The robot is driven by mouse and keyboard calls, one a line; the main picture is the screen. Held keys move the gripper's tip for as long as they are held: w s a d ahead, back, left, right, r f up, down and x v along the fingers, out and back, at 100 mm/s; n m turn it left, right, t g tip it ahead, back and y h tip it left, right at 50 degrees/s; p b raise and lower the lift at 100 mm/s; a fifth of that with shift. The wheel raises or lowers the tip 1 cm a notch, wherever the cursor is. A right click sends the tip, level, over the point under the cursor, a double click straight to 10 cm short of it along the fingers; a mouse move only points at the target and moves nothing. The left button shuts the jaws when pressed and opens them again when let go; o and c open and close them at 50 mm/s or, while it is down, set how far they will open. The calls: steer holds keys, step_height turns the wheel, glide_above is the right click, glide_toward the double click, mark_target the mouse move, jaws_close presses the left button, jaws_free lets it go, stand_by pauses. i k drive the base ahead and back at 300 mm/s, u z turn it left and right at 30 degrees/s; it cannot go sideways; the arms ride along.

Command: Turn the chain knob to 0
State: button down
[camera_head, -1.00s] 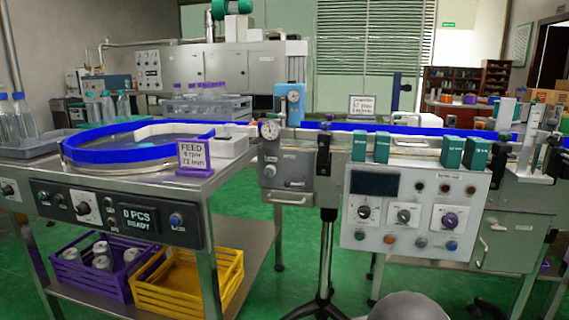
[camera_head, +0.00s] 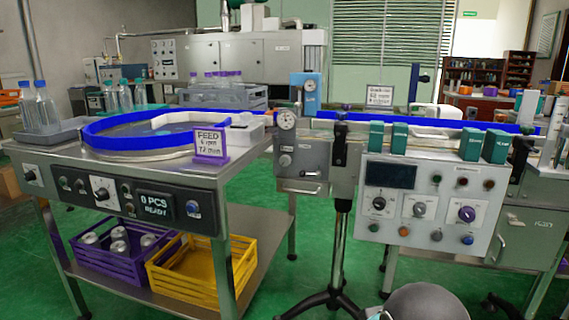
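Three round knobs sit in a row on the light grey control panel (camera_head: 400,232) in the middle right. The left knob (camera_head: 379,203) is dark, the middle knob (camera_head: 419,209) is grey, and the right knob (camera_head: 467,213) is purple on a white plate. Their labels and dial marks are too small to read, so I cannot tell which is the chain knob or where it points. My gripper is not recognisable in view. A grey rounded part (camera_head: 425,303), probably mine, shows at the bottom edge below the panel.
A steel feed table (camera_head: 130,165) with a blue-rimmed turntable stands at the left. Purple (camera_head: 110,262) and yellow crates (camera_head: 190,275) lie on its lower shelf. A tripod stand (camera_head: 338,250) is left of the panel. Green floor shows below the panel.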

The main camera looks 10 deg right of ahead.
mark_target(286, 160)
steer(key=u, duration=0.55)
steer(key=k, duration=1.3)
steer(key=z, duration=0.1)
steer(key=i, duration=0.6)
steer(key=z, duration=0.85)
steer(key=i, duration=0.95)
steer(key=u, duration=0.3)
